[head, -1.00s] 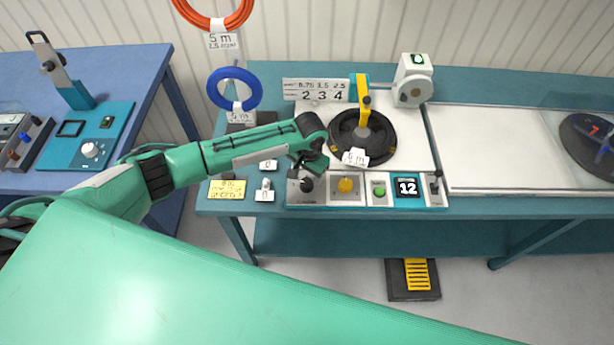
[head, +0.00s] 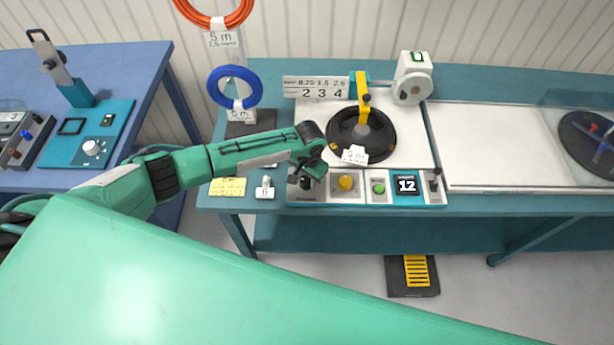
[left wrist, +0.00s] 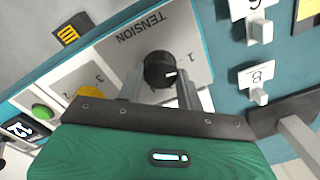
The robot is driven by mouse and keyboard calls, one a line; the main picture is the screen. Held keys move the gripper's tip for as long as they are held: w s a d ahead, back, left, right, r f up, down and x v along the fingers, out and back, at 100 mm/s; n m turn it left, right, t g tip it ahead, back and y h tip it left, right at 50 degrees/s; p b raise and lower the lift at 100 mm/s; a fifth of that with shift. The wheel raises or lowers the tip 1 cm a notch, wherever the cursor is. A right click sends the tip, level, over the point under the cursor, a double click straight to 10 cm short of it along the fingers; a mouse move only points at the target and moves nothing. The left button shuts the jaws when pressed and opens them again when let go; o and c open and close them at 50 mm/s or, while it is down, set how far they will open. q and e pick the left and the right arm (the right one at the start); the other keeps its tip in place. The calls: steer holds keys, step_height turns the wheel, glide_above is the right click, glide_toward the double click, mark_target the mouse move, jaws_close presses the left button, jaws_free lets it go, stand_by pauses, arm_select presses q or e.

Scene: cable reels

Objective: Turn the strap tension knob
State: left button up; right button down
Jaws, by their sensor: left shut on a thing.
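The black tension knob (left wrist: 160,70), with a white pointer line, sits on a pale panel marked TENSION in the left wrist view. In the head view this knob (head: 305,183) is at the left end of the control strip, partly covered by my gripper. My left gripper (head: 308,177) comes down on it from above. In the left wrist view its two grey fingers stand on either side of the knob, shut on it. My right gripper is not in view.
Right of the knob are a yellow knob (head: 345,183), a green button (head: 379,188) and a display reading 12 (head: 406,185). Behind stands a black reel (head: 347,140) with a yellow arm. Small numbered tags (head: 265,190) and a yellow note (head: 227,188) lie to the left.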

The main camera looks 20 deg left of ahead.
arm_select(q)
steer(key=m, duration=0.3)
steer(key=shift+m+p, duration=0.3)
steer(key=shift+p, duration=0.05)
steer(key=m, duration=0.3)
steer(key=shift+m, duration=0.3)
steer(key=m, duration=0.4)
steer(key=shift+m, duration=2.2)
steer(key=o, duration=1)
steer(key=shift+s, duration=0.1)
